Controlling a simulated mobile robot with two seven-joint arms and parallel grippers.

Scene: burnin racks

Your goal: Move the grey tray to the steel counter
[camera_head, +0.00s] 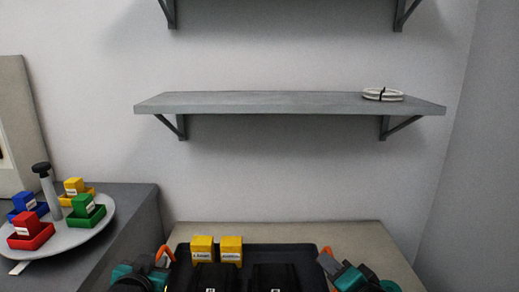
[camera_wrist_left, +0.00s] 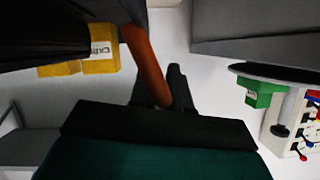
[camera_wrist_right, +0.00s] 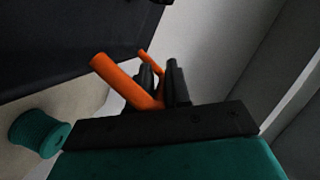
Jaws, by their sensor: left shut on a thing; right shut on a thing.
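The dark grey tray (camera_head: 290,251) is at the bottom centre of the head view, with an orange handle at each end. It carries two yellow boxes (camera_head: 202,247) and two black items (camera_head: 274,277) in front of them. My left gripper (camera_head: 164,258) is shut on the left orange handle (camera_wrist_left: 147,65). My right gripper (camera_head: 328,260) is shut on the right orange handle (camera_wrist_right: 125,80). The tray's near edge is cut off by the frame. A dark grey counter (camera_head: 137,210), possibly the steel one, stands at the left.
A round turntable (camera_head: 70,238) with coloured bins and a post fills much of the left counter. A beige surface (camera_head: 340,232) lies behind the tray. A green spool (camera_wrist_right: 40,133) shows in the right wrist view. A wall shelf (camera_head: 270,102) holds a white coil (camera_head: 382,94).

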